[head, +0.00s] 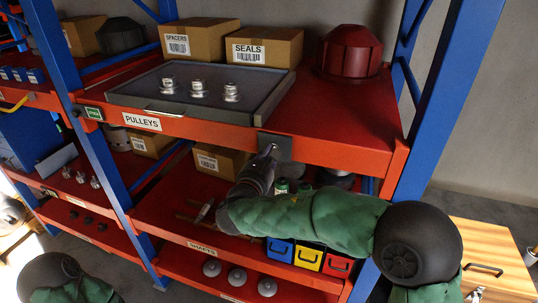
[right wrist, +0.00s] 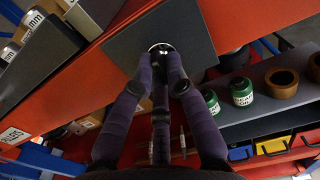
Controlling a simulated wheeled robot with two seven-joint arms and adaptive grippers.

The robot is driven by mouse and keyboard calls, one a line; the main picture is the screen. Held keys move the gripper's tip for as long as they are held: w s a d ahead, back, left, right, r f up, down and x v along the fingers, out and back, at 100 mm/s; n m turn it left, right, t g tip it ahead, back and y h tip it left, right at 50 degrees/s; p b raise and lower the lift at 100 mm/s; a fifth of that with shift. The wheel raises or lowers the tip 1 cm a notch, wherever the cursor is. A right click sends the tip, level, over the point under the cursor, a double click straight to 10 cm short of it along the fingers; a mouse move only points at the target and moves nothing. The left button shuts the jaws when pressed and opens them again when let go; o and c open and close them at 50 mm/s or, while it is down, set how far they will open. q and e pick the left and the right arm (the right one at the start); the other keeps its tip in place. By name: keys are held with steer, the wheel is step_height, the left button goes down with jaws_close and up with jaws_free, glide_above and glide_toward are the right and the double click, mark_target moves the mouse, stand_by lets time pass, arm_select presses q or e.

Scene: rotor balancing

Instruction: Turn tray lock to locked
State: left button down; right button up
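The tray lock shows as a grey plate (head: 284,146) on the red shelf's front edge, below the tray's right front corner. In the right wrist view the plate (right wrist: 128,45) is dark grey, with a small round silver knob (right wrist: 160,47) on it. My right gripper (head: 270,152) is at this plate, and its purple fingers (right wrist: 161,60) close in around the knob and appear to touch it. They hide most of the knob, so I cannot tell which way it is turned. The dark grey tray (head: 270,103) holds three silver pulleys (head: 198,88). My left gripper is out of view.
Cardboard boxes (head: 264,46) and a red housing (head: 349,52) stand behind and right of the tray. Below are green cans (right wrist: 242,91), a brown ring (right wrist: 283,82) and coloured bins (head: 308,256). A blue post (head: 440,90) rises at the right.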

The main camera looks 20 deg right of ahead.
steer(key=shift+o, duration=1)
steer(key=v, duration=1.2)
